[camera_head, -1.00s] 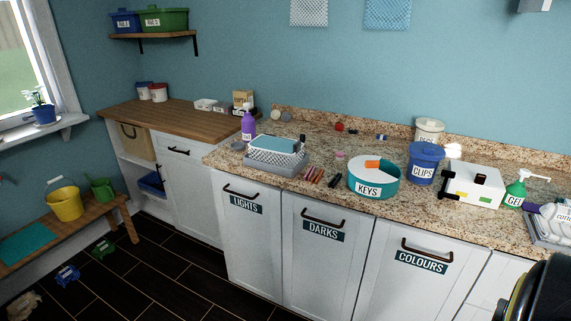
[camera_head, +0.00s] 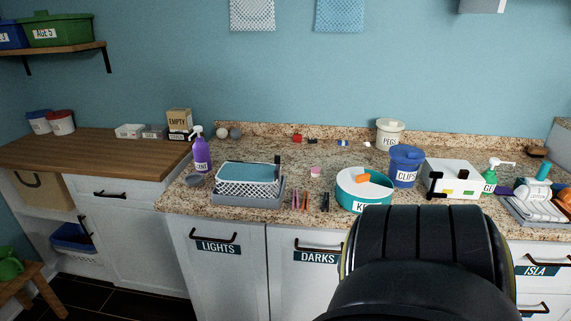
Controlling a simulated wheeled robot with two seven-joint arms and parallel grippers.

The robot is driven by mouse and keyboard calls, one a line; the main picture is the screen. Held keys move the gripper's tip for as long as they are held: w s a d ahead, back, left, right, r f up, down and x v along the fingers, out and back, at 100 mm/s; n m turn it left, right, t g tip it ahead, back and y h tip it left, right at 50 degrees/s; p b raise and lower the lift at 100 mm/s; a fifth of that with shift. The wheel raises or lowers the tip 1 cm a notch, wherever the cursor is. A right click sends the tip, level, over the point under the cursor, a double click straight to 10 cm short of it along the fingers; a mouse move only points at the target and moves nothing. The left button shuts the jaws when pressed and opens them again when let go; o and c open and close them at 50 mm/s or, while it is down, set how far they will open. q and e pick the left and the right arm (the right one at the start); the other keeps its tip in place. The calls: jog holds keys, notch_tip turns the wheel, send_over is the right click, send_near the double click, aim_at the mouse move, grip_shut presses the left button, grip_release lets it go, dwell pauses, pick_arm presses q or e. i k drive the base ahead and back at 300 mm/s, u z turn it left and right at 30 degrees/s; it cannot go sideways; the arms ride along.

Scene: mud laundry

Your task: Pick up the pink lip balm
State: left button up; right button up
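A small pink item (camera_head: 316,172), which looks like the pink lip balm, sits on the speckled granite counter (camera_head: 240,204). It lies between the grey tray with the white mesh basket (camera_head: 245,188) on its left and the round teal KEYS tin (camera_head: 349,199) on its right. Nothing covers it from this view. A large black rounded part of my own body fills the lower right and hides some cabinet fronts. Neither of my grippers shows in the head view.
A purple spray bottle (camera_head: 202,154), a blue CLIPS tub (camera_head: 405,166), a white PEGS tub (camera_head: 389,134) and a white box (camera_head: 452,178) stand on the counter. Bare counter surrounds the pink item.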

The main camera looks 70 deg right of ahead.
aim_at(315, 171)
jog(key=z, duration=0.7)
jog(key=i, duration=1.1)
jog(key=z, duration=1.15)
